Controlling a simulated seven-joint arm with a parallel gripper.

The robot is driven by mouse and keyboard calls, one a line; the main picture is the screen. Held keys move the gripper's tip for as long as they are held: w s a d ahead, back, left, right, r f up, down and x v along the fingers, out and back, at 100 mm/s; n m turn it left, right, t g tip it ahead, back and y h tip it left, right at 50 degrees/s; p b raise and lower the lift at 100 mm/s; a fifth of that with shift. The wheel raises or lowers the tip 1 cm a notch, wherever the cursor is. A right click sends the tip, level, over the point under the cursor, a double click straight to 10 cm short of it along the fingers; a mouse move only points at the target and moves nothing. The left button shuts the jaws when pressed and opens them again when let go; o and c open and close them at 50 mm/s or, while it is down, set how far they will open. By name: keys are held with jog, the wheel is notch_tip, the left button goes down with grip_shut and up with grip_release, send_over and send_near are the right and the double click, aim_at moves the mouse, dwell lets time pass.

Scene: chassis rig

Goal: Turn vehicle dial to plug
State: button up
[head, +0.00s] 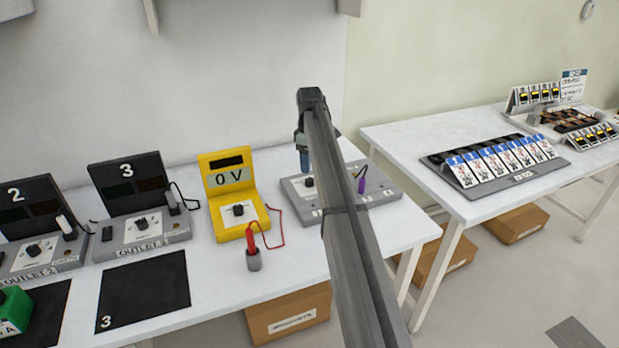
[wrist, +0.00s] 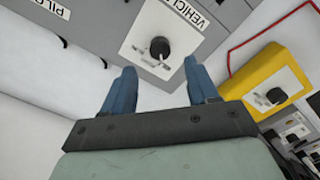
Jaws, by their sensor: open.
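The vehicle dial (wrist: 160,48) is a round black knob on a white plate, on a grey box labelled "VEHICLE"; it also shows in the head view (head: 308,182). My gripper (wrist: 158,72) is open, with its blue fingers apart and nothing between them. In the wrist view the dial lies just beyond the fingertips, roughly centred between them. In the head view the gripper (head: 304,162) is just above and behind the dial, apart from it. Small marks beside the knob are too small to read. My arm hides part of the grey box (head: 386,191).
A yellow meter (head: 222,216) reading "0 V" stands left of the grey box, with a red probe (head: 252,247) in front. Outlet boxes (head: 150,229) stand further left. A purple plug-like piece (head: 361,185) is on the box's right. A second table (head: 485,207) is at right.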

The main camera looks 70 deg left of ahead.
aim_at(310, 179)
notch_tip(310, 179, down, 7)
jog(key=shift+r, duration=0.15)
jog(key=shift+c, duration=0.3)
jog(key=c, duration=1)
